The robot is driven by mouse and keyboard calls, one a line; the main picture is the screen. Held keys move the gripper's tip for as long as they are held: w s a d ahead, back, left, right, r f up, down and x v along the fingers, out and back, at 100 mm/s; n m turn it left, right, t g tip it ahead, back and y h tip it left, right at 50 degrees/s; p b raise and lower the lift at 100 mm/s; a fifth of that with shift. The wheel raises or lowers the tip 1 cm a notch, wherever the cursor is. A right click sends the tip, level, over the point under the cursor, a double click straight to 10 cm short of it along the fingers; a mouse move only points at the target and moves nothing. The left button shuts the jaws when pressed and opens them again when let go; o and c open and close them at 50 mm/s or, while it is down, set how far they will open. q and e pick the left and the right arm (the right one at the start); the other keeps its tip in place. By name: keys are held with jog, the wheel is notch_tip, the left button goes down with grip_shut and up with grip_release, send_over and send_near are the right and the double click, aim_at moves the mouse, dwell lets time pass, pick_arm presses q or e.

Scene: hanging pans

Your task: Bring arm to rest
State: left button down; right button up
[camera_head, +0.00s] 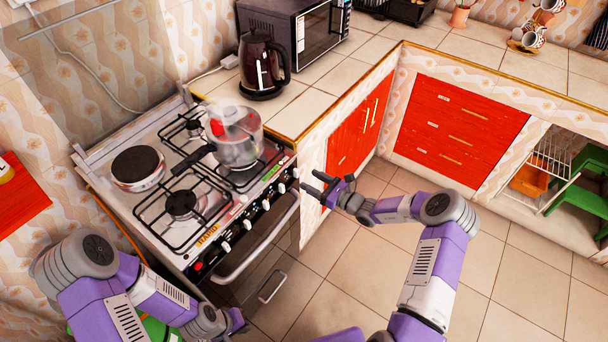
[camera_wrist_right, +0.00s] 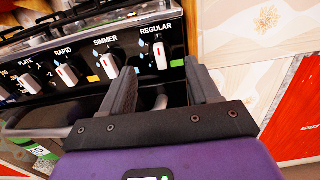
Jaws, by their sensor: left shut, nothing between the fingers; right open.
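My right gripper (camera_head: 313,183) is open and empty in front of the stove's right front corner. In the right wrist view its two fingers (camera_wrist_right: 160,75) are spread apart and point at the stove's knob panel (camera_wrist_right: 85,62), with a white knob seen between them. The right arm comes up from the bottom right, bent at the elbow. My left gripper (camera_head: 239,322) is low at the bottom, in front of the stove, shut with nothing visible in it. The left arm is bent at the lower left.
The gas stove (camera_head: 140,218) carries a glass-lidded pot (camera_head: 236,140) with a black handle. A kettle (camera_head: 263,65) and microwave (camera_head: 296,28) stand on the counter. Red drawers (camera_head: 455,125) are at the back right. The tiled floor (camera_head: 530,285) at the right is clear.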

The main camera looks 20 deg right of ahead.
jog(key=shift+v, duration=1.15)
jog(key=s+a+f+n+g, duration=0.9)
jog(key=s+a+f+g, duration=0.15)
jog(key=s+a, duration=0.35)
jog(key=s+f+n+g+h, duration=0.3)
jog(key=s+n+h, duration=0.3)
jog(key=s+n, duration=1.1)
jog(key=shift+s+f+h, duration=0.35)
jog(key=shift+f+h, duration=0.05)
jog(key=shift+f, duration=0.15)
